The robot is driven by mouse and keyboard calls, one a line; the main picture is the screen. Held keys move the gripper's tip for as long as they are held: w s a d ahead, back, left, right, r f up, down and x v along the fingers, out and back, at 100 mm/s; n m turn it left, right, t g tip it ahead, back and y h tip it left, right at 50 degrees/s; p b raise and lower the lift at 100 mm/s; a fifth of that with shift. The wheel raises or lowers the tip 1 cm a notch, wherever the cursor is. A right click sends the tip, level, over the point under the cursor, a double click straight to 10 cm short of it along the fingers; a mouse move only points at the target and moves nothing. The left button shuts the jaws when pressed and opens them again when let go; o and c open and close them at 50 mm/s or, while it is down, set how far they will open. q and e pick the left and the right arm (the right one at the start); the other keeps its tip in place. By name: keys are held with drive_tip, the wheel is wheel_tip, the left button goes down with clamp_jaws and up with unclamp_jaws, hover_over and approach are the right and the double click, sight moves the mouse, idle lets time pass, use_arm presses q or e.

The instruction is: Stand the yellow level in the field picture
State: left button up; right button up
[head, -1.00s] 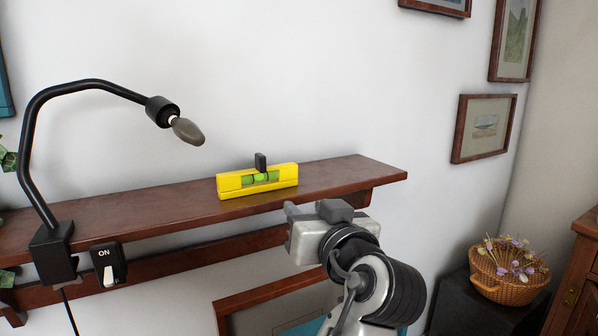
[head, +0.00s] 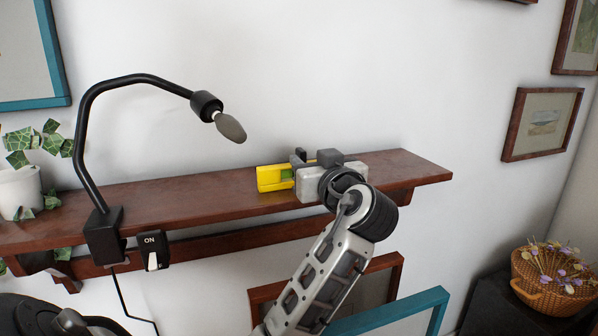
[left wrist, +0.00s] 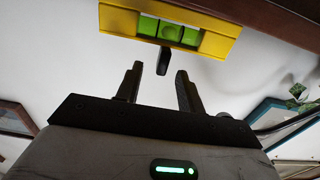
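The yellow level (head: 272,177) with its green vial lies along the brown wall shelf (head: 190,199). My left gripper (head: 298,160) is at the shelf and hides the level's right part in the head view. In the left wrist view the level (left wrist: 222,42) is close ahead, with its black knob (left wrist: 163,63) pointing towards the gap between the fingertips. The left gripper (left wrist: 160,74) is open, with clear space between its fingers and no grip on the knob. I cannot tell which framed picture is the field picture. My right gripper is not in view.
A black lamp (head: 84,150) is clamped to the shelf, left of the level. A switch (head: 152,250) and a plant (head: 20,188) are also on the left. Framed pictures hang right (head: 542,123) and upper left; a teal frame (head: 400,308) stands below the shelf.

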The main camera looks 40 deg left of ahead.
sight(304, 156)
use_arm(q)
drive_tip(key=p+x, duration=0.1)
drive_tip(key=x, duration=0.2)
drive_tip(key=shift+a, duration=0.4)
clamp_jaws()
drive_tip(key=shift+r, duration=0.1)
